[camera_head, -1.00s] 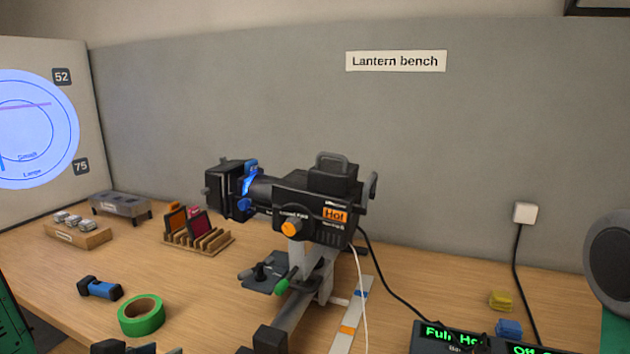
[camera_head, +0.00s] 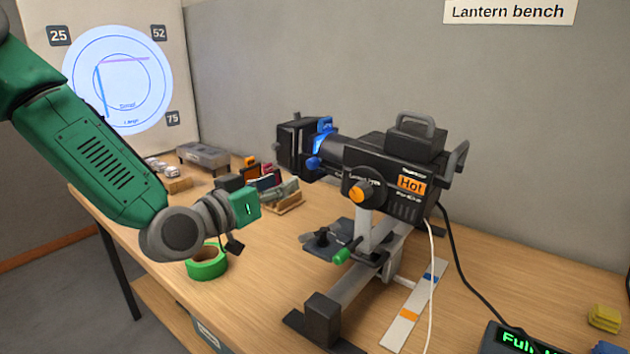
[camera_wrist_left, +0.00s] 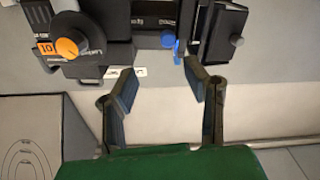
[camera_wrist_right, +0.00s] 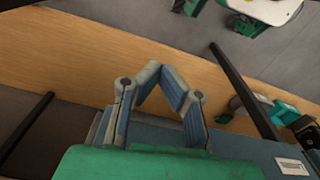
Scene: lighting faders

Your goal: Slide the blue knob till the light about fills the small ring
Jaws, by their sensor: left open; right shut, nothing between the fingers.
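The black lantern (camera_head: 385,170) has a blue knob (camera_head: 313,163) low on its lens tube, beside a blue piece higher up. The blue knob also shows in the left wrist view (camera_wrist_left: 168,40). On the board at the back left, a pale light disc (camera_head: 82,65) spreads well past the small ring (camera_head: 122,108), to about the large ring. My left gripper (camera_head: 275,188) is open and empty, left of the lantern and apart from the knob. In the left wrist view the knob lies beyond its fingers. My right gripper (camera_wrist_right: 160,80) is shut and empty, outside the head view.
A filter rack (camera_head: 288,205) stands behind my left gripper, and green tape (camera_head: 207,264) lies below my forearm.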

